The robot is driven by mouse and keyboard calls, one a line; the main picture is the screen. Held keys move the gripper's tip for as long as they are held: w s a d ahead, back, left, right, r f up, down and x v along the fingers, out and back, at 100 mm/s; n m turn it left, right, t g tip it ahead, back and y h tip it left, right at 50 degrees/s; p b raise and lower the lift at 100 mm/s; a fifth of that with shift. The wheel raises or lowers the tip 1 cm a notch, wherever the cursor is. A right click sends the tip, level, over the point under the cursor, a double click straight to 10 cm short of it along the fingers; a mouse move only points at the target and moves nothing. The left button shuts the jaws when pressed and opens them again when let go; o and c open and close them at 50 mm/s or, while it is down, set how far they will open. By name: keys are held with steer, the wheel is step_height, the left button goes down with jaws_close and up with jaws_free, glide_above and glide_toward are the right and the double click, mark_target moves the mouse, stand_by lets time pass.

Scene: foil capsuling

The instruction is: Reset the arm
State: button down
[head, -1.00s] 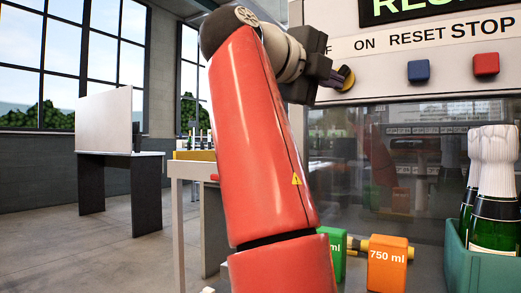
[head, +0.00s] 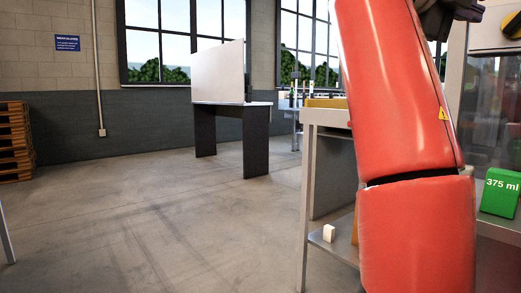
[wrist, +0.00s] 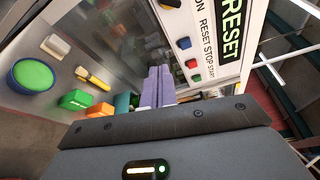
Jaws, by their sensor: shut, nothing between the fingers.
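My red arm (head: 405,130) stands upright at the right of the head view, and its dark wrist is partly cut off at the top right corner. In the wrist view my gripper (wrist: 160,72) has its two grey-purple fingers together, with nothing between them. The fingers are in front of the machine's white control panel (wrist: 205,62). The panel carries a blue button (wrist: 183,43), a red button (wrist: 191,63) and a sign reading RESET. I cannot tell whether the fingertips touch anything.
A green 375 ml block (head: 500,192) sits at right in the head view. An orange block (wrist: 101,109) and a green round dish (wrist: 33,75) show in the wrist view. A workbench (head: 325,116) stands beside my arm. Open floor (head: 170,220) lies left, before a dark-legged desk (head: 232,107).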

steer(key=w+d+f+n+t+y+p, duration=0.25)
steer(key=w+d+f+n+y, duration=0.35)
steer(key=n, duration=0.6)
steer(key=s+a+f+n+y+p, duration=0.25)
steer(key=a+f+n, duration=0.25)
steer(key=f+n, duration=0.4)
steer(key=s+a+f+n+y+p, duration=0.1)
steer(key=s+a+f+n, duration=0.3)
steer(key=f, duration=0.6)
steer(key=s+a+f+n+g+y+p, duration=0.1)
steer(key=s+a+f+n+y, duration=0.3)
steer(key=f, duration=0.7)
steer(key=s+a+f+n+g+y+p, duration=0.1)
steer(key=s+a+f+n, duration=0.4)
steer(key=f, duration=0.5)
steer(key=shift+s+a+f+n+y+p, duration=0.35)
steer(key=shift+s+a+y+p, duration=0.45)
steer(key=shift+s+a, duration=0.25)
steer(key=shift+d+g, duration=0.1)
steer(key=shift+g, duration=0.15)
